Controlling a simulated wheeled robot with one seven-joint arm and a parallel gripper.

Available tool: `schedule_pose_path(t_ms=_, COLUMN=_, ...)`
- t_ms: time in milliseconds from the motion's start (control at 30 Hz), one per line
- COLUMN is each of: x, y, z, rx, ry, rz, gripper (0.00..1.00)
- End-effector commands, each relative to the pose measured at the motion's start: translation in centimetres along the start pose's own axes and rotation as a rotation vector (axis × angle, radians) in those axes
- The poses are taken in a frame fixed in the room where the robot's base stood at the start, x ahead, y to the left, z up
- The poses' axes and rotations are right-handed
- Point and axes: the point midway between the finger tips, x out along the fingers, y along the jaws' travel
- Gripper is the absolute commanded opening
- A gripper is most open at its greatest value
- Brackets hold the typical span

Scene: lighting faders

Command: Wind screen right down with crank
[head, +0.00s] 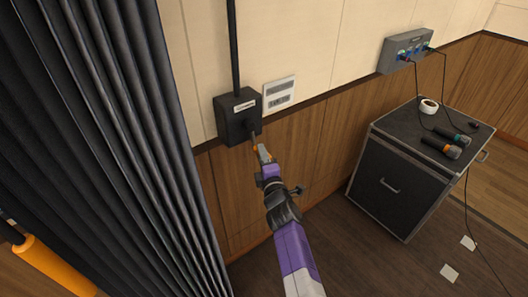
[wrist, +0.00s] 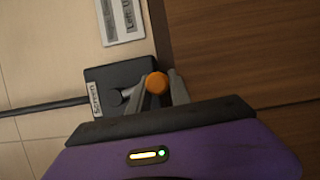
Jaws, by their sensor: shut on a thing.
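A black crank box (head: 238,116) is fixed to the wall, with a white label on its front and a dark pole rising from its top. In the wrist view the box (wrist: 120,78) carries a label that seems to read "Screen". A short crank arm comes off its front and ends in an orange knob (wrist: 157,83). My gripper (head: 261,150) is at the lower right of the box, with its fingers shut on the orange knob. It also shows in the wrist view (wrist: 162,92), one finger on each side of the knob. The screen itself is not identifiable in view.
A white wall panel (head: 279,93) sits right of the box. A grey socket box (head: 404,50) with cables hangs farther right, above a black flight case (head: 395,185) bearing microphones and tape. A dark curtain (head: 110,130) fills the left. Floor between is clear.

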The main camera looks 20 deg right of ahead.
Motion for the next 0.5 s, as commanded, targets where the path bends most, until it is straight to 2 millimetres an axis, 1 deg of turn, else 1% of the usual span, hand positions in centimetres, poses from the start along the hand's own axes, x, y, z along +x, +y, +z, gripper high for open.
schedule_pose_path(t_ms=33, x=-0.03, y=0.15, z=-0.39, rx=-0.005, ry=0.005, rz=0.001, gripper=0.0)
schedule_pose_path(t_ms=100, x=-0.06, y=0.13, z=-0.51, rx=-0.006, ry=0.005, rz=0.002, gripper=0.0)
schedule_pose_path(t_ms=500, x=-0.12, y=0.19, z=-0.73, rx=-0.008, ry=0.006, rz=0.006, gripper=0.0)
